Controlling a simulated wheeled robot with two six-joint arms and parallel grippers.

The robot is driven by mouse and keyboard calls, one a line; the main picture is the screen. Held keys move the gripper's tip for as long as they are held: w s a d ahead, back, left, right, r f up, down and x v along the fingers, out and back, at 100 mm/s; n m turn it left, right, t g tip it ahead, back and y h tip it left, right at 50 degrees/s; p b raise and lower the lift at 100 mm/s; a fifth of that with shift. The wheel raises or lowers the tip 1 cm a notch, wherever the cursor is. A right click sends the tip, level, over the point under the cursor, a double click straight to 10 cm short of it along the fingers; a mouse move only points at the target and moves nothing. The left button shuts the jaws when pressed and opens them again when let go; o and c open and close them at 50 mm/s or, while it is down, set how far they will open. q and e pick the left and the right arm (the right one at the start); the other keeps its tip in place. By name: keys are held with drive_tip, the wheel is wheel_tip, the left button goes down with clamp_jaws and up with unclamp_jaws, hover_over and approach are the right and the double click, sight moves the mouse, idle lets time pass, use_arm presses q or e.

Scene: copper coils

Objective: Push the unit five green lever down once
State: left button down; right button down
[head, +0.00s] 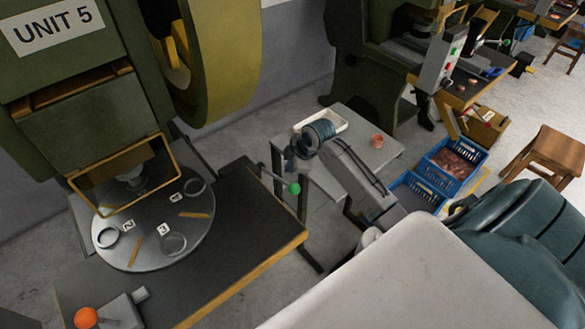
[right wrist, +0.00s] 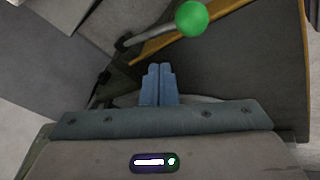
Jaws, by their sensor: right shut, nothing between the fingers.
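The green lever knob (head: 294,188) sits on a thin metal rod beside the dark table of the press marked UNIT 5 (head: 52,27). In the right wrist view the green knob (right wrist: 191,18) is ahead of the fingertips and a little to the right, with its grey rod running left. My right gripper (head: 290,165) is just above the knob in the head picture. Its blue fingers (right wrist: 159,72) are shut and empty, and a gap shows between them and the knob. Contact is not visible. My left gripper is out of view.
A round dial plate (head: 150,245) with numbered tags lies on the dark table (head: 235,240). An orange knob (head: 86,318) is at the front left. A small grey table (head: 375,150) with a white tray (head: 335,119) stands behind my right wrist. Blue crates (head: 450,163) are to the right.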

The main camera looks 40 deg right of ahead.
sight(298, 187)
drive_tip(key=shift+s+f, duration=0.25)
drive_tip(key=shift+f, duration=0.55)
drive_tip(key=shift+s+d+f, duration=0.1)
drive_tip(key=shift+s+f, duration=0.2)
drive_tip(key=shift+f, duration=0.35)
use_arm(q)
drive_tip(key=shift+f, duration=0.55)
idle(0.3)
use_arm(e)
drive_tip(key=shift+s+f, duration=0.15)
drive_tip(key=shift+f, duration=0.25)
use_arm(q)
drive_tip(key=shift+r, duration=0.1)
